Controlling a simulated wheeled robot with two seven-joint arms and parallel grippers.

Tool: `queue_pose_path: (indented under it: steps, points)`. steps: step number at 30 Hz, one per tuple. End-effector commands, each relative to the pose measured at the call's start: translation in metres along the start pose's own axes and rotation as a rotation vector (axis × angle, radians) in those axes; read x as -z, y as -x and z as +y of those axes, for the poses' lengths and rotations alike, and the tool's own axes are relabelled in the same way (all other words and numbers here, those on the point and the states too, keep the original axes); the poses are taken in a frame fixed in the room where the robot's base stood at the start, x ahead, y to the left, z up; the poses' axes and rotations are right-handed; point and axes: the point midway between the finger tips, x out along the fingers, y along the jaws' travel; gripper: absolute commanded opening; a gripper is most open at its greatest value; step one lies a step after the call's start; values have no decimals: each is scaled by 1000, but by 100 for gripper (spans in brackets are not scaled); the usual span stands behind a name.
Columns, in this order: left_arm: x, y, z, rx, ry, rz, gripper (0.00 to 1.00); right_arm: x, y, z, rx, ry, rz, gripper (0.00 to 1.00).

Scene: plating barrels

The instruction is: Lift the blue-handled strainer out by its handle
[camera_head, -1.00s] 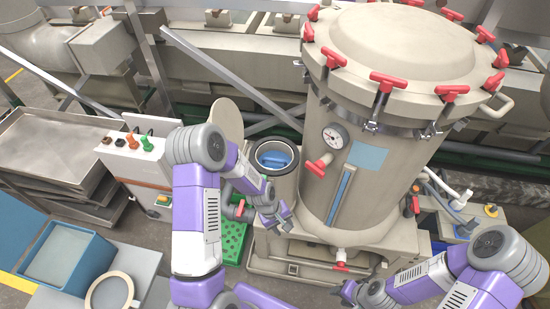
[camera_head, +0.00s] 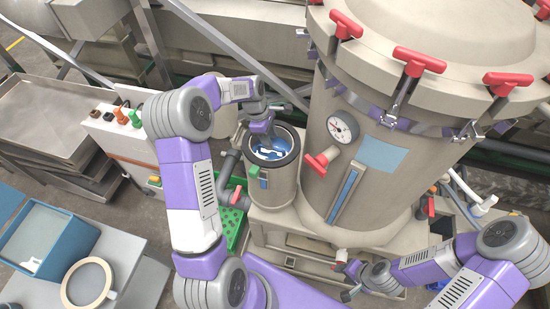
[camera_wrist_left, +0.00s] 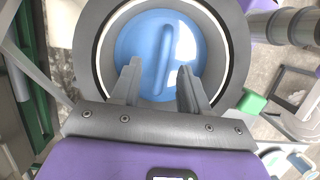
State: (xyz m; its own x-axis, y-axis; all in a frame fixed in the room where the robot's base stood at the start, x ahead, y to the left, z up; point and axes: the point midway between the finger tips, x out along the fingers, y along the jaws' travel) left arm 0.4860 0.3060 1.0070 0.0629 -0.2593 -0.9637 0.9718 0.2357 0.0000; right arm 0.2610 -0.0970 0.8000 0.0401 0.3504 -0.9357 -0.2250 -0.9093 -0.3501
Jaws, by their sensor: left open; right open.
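The blue strainer (camera_head: 268,153) sits inside the small cylindrical housing (camera_head: 271,182) left of the big tank. In the left wrist view the strainer (camera_wrist_left: 140,45) is a round blue disc with a raised bar handle (camera_wrist_left: 165,45) running nearly up and down the picture. My left gripper (camera_head: 266,138) is open over the housing's mouth. In the left wrist view its fingers (camera_wrist_left: 157,72) appear on either side of the handle's lower part, with gaps; their height above it is unclear. My right gripper (camera_head: 346,280) is open and empty at the lower right, in front of the tank's base.
The big beige tank (camera_head: 390,120) with red clamp handles stands close right of the housing. A gauge (camera_head: 342,126) and a red valve handle (camera_head: 317,163) stick out near it. A blue bin (camera_head: 48,240) and a round ring-shaped item (camera_head: 88,284) are at the lower left.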

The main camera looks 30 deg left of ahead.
Motion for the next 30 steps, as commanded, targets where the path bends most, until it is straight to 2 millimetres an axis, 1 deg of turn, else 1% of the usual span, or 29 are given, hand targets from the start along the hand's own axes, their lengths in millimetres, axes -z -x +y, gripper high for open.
queue_pose_path:
  steps: [1, 7, 12, 15, 18, 23, 26, 30]
  points:
    - [0, -6, -1, 3, 0, -1, 45, 0, 0, 0, 0, 0, 0, 42]
    - [3, -29, -2, 4, 1, -1, 45, 0, 0, 0, 0, 0, 1, 42]
    - [6, -56, -4, 5, -1, -2, 45, 0, -1, 0, 0, 0, 1, 42]
    - [6, -65, -3, 3, -1, -1, 45, 0, -2, 1, 0, 0, 1, 42]
    - [6, -68, -3, 1, -1, 0, 45, 0, -2, 1, 0, 0, 1, 42]
    - [6, -68, -3, 1, -2, 0, 45, 0, -2, 1, 0, 0, 1, 42]
    - [6, -68, -3, 1, -2, 0, 32, 0, -2, 1, 0, 0, 1, 42]
    - [6, -68, -3, 1, -2, 0, 11, 0, -2, 1, 0, 0, 1, 42]
